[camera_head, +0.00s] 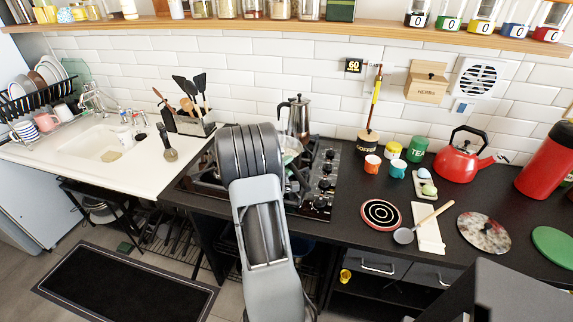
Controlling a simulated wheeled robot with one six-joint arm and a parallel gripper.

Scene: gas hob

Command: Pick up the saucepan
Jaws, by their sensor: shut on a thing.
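My arm reaches over the gas hob (321,165) and hides much of it. My gripper (294,174) is mostly behind the arm; only dark parts of it show at the arm's right side, low over the hob. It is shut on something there. A small pale, shiny patch (290,146) shows beside it and may be part of the saucepan. The rest of the saucepan is hidden, so I cannot tell its pose or whether it touches the hob.
A moka pot (299,117) stands at the back of the hob. A utensil holder (194,125) and the sink (100,143) are to the left.

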